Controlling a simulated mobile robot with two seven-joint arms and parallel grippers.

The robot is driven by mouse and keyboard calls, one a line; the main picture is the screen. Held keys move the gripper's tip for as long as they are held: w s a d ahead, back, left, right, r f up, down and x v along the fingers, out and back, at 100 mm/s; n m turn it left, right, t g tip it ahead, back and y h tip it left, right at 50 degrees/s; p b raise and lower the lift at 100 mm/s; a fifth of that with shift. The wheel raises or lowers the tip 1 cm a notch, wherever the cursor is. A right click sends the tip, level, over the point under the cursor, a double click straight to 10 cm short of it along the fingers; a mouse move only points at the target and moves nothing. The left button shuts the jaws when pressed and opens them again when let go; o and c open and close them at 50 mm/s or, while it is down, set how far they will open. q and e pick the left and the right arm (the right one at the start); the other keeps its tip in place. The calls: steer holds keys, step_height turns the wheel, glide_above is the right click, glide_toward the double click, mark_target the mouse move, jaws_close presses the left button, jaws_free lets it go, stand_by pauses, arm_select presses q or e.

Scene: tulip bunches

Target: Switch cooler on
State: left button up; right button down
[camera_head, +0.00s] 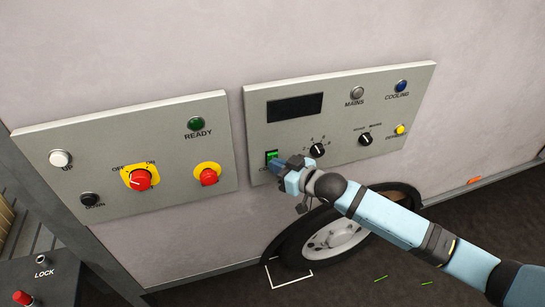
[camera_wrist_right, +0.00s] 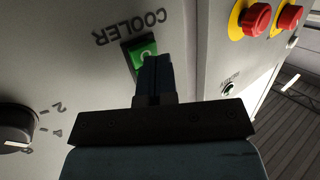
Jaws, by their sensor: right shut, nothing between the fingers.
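The green cooler switch (camera_head: 271,155) sits in a dark frame at the lower left of the right-hand control panel (camera_head: 335,112). In the right wrist view the switch (camera_wrist_right: 145,50) shows bright green beside the word COOLER, with a round mark on it. My right gripper (camera_head: 279,164) is shut and empty. Its fingertips (camera_wrist_right: 156,60) overlap the switch's edge and hide part of it; they look at or very near its face, but contact is not certain. The blue COOLING lamp (camera_head: 401,86) is at the panel's upper right. My left gripper is not in view.
The right panel also holds a dark display (camera_head: 295,108), a MAINS lamp (camera_head: 357,92), two black knobs (camera_head: 317,150) and a yellow button (camera_head: 399,129). The left panel (camera_head: 100,190) has red controls and a READY lamp (camera_head: 196,124). A wheel (camera_head: 332,236) lies below.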

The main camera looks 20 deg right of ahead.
stand_by(0.4)
steer(key=shift+s+f+p, duration=0.25)
steer(key=shift+s+p, duration=0.1)
steer(key=shift+s, duration=0.4)
steer(key=shift+s+d+f+p, duration=0.1)
steer(key=shift+s+f+p, duration=0.15)
steer(key=shift+s, duration=0.5)
steer(key=shift+s+a+f+p, duration=0.1)
steer(key=shift+s+f, duration=0.3)
steer(key=shift+s, duration=0.4)
steer(key=shift+s+d+f+p, duration=0.1)
steer(key=shift+s+f+p, duration=0.15)
steer(key=shift+s, duration=0.5)
steer(key=shift+f, duration=0.1)
steer(key=s+d+f+m+g+h, duration=0.1)
steer(key=s+f+m+h, duration=0.1)
steer(key=s+f, duration=0.5)
steer(key=s+d+f+m+g+h, duration=0.1)
steer(key=s+f+h, duration=0.3)
steer(key=s, duration=1.2)
step_height(320, 180, down, 4)
steer(key=shift+d+f+m, duration=0.25)
steer(key=shift+d+m, duration=0.25)
